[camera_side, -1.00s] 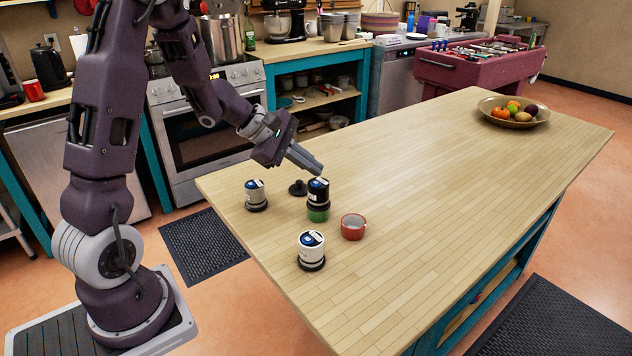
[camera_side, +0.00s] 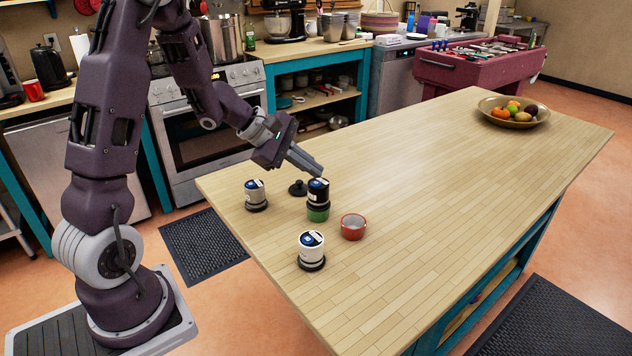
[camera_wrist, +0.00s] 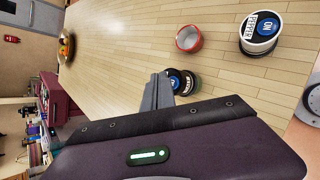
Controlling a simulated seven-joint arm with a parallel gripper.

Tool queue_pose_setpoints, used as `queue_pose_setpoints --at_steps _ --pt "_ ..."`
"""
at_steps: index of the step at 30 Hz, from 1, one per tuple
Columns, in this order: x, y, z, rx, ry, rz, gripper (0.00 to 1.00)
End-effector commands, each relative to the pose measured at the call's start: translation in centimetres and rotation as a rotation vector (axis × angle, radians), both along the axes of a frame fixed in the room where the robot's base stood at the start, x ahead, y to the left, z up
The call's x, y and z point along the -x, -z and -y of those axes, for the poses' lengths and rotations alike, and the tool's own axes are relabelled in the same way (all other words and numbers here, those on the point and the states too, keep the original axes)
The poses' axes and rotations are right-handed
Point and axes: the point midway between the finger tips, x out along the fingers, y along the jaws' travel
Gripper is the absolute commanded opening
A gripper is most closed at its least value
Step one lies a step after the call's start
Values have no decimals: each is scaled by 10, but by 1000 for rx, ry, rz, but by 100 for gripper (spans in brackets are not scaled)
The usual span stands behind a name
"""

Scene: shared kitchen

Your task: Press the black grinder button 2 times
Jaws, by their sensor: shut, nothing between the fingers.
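The black grinder (camera_side: 318,196) stands upright on the wooden table, with a green lower part and a blue-and-white top. In the wrist view its blue top (camera_wrist: 174,81) shows right beside the fingertips, with part of the grinder hidden behind them. My gripper (camera_side: 318,172) is shut and empty. It comes down at a slant from the upper left, with its fingertips at the top of the black grinder. I cannot tell whether they touch it. The shut fingers also show in the wrist view (camera_wrist: 158,90).
A white grinder (camera_side: 311,247) stands nearer the front, and another white grinder (camera_side: 256,194) stands to the left. A small red bowl (camera_side: 353,228) is right of the black grinder. A black lid-like piece (camera_side: 298,188) lies behind it. A fruit bowl (camera_side: 513,122) is far off; the table between is clear.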

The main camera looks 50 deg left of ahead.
Motion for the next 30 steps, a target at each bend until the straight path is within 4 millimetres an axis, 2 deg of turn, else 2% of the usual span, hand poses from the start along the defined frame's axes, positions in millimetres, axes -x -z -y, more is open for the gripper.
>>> queue_pose_setpoints --at_steps 30 --pt "0 12 0 1 0 -1 0"
